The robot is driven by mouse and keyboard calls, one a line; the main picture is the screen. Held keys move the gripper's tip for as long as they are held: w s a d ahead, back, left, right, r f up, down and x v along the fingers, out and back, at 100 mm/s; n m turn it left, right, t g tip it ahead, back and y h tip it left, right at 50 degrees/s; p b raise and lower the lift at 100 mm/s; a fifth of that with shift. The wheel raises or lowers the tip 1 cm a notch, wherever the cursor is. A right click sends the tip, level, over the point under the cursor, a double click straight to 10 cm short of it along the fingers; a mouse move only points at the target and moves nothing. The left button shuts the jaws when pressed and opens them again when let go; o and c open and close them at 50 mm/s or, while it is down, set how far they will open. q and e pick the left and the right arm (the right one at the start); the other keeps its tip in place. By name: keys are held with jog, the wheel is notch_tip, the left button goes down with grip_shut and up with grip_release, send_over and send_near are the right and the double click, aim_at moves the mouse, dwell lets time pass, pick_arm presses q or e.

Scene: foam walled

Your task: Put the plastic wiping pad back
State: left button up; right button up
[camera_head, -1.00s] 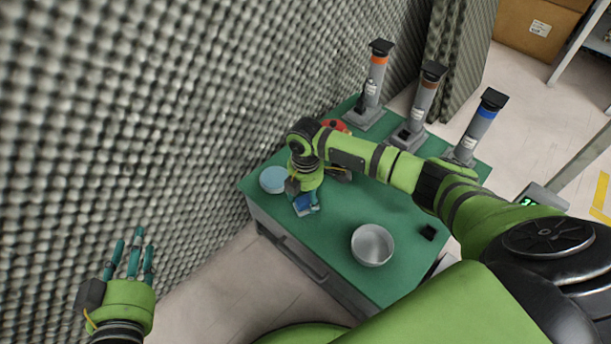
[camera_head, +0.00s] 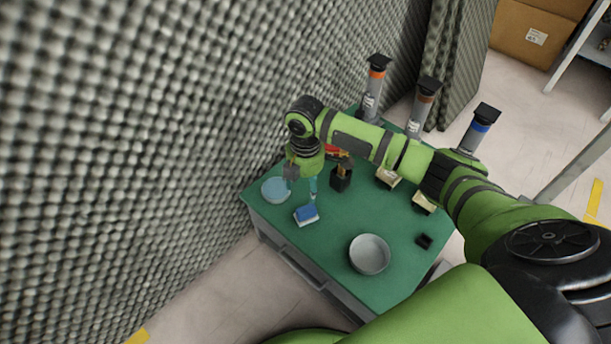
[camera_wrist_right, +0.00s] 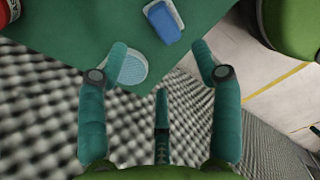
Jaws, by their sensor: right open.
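The wiping pad, a small blue block with a white underside (camera_head: 306,215), lies on the green table top (camera_head: 325,240) near its left edge. It also shows at the top of the right wrist view (camera_wrist_right: 163,22). My right gripper (camera_head: 302,188) is above the table, just behind the pad and apart from it. In the wrist view its teal fingers are spread and empty (camera_wrist_right: 160,62). A round light-blue dish (camera_head: 276,190) lies left of the gripper, and it is partly behind a finger in the wrist view (camera_wrist_right: 131,68). My left gripper is out of view.
A metal bowl (camera_head: 370,254) stands at the front. A black holder (camera_head: 341,180), beige blocks (camera_head: 388,178) and a small black block (camera_head: 424,241) are farther right. Several capped tubes (camera_head: 479,128) stand behind. A foam wall (camera_head: 120,150) borders the left side.

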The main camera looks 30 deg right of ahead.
jog(key=s+a+f+m+t+y, duration=0.2)
jog(key=s+a+f+m, duration=0.3)
jog(key=s+a, duration=0.6)
jog(key=s+d+m+h, duration=0.1)
jog(key=s+d+m, duration=0.2)
jog(key=s+m, duration=0.2)
jog(key=s+d+m+t, duration=0.1)
jog(key=s+d+m, duration=0.2)
jog(key=s+m, duration=0.2)
jog(key=shift+s+d+h, duration=0.35)
jog(key=shift+s+h, duration=0.05)
jog(key=shift+s, duration=0.2)
jog(key=shift+f, duration=0.1)
